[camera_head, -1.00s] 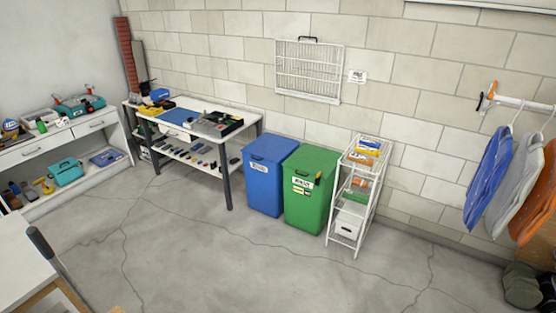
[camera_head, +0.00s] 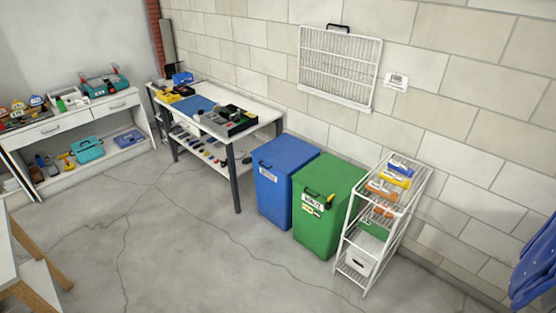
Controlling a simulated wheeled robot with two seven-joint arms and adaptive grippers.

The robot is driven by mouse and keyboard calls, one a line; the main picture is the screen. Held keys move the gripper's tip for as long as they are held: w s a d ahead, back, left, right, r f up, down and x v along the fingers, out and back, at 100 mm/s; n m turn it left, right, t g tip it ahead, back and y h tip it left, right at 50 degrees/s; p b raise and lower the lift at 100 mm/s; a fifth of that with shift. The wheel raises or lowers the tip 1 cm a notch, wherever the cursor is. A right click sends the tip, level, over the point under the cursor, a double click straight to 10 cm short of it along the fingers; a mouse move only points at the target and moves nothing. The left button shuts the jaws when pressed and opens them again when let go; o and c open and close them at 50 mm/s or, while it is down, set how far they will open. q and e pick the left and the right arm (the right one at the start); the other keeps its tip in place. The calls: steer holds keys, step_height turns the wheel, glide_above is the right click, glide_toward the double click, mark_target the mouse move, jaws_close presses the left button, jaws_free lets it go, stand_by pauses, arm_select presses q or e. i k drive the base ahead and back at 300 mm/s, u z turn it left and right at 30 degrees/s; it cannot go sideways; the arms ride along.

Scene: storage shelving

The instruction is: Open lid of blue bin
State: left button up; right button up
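The blue bin (camera_head: 272,197) stands on the floor against the block wall, between the workbench and the green bin. Its flat blue lid (camera_head: 288,153) is shut. A small dark handle shows at the lid's front left edge, and a white label is on the front face just below it. Neither of my grippers shows in the head view.
A green bin (camera_head: 315,230) stands close on the blue bin's right, with a white wire rack (camera_head: 352,245) beyond it. A workbench (camera_head: 265,108) with tools stands to the left. The concrete floor (camera_head: 185,240) in front is clear. A table corner is at lower left.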

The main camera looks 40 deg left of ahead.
mark_target(286, 153)
steer(key=i, duration=0.2)
steer(key=u, duration=0.85)
